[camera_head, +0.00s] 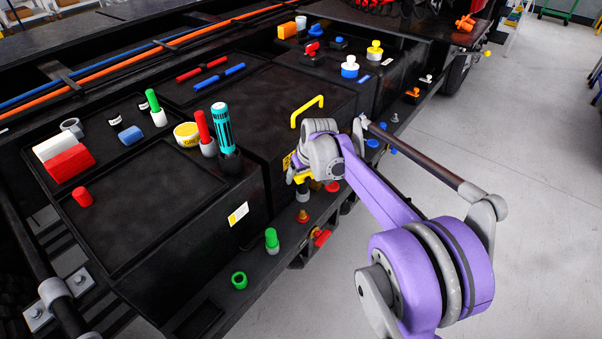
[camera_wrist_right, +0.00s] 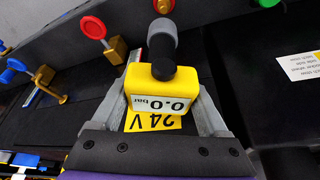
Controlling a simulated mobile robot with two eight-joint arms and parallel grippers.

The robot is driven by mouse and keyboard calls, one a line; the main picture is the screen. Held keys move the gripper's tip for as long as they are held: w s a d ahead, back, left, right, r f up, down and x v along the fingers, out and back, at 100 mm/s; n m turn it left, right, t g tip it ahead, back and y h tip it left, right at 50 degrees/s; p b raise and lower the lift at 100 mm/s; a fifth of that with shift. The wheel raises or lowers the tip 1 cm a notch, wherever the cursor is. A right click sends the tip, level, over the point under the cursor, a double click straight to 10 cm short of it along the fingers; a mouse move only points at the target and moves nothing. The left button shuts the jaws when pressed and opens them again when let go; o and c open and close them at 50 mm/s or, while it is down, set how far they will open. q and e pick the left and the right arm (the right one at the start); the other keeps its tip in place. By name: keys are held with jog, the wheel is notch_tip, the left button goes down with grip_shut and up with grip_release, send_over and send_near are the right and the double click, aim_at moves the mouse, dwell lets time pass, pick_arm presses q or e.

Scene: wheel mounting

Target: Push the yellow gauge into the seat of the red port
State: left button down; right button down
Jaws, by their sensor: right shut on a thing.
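My right gripper (camera_wrist_right: 164,98) is shut on the yellow gauge (camera_wrist_right: 160,76), whose white face reads 0.0 bar. Its black neck and grey cylinder point away from the gripper. In the head view the gauge (camera_head: 303,178) shows as a small yellow patch below the right gripper (camera_head: 302,168), with grey below it, over the ledge in front of the black cabinet. A red round part (camera_wrist_right: 170,5) shows just beyond the grey end in the wrist view. I cannot tell if it is the red port, or if the two touch. My left gripper is out of view.
The lower ledge carries a green cylinder (camera_head: 272,239), a green ring (camera_head: 239,280) and a red-handled part (camera_head: 321,237). The black cabinet (camera_head: 262,150) stands right behind the gripper, with a yellow handle (camera_head: 307,110) on top. Grey floor lies open to the right.

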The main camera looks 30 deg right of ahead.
aim_at(309, 180)
jog(key=shift+f+b, duration=1.8)
jog(key=shift+f, duration=1.1)
jog(key=shift+f, duration=0.2)
jog(key=shift+f+b, duration=0.9)
jog(key=shift+f, duration=0.55)
grip_release()
jog(key=p+v, duration=0.1)
jog(key=v, duration=0.9)
jog(key=shift+s+r+p, duration=0.15)
jog(key=shift+r+p, duration=0.15)
jog(key=shift+r, duration=0.1)
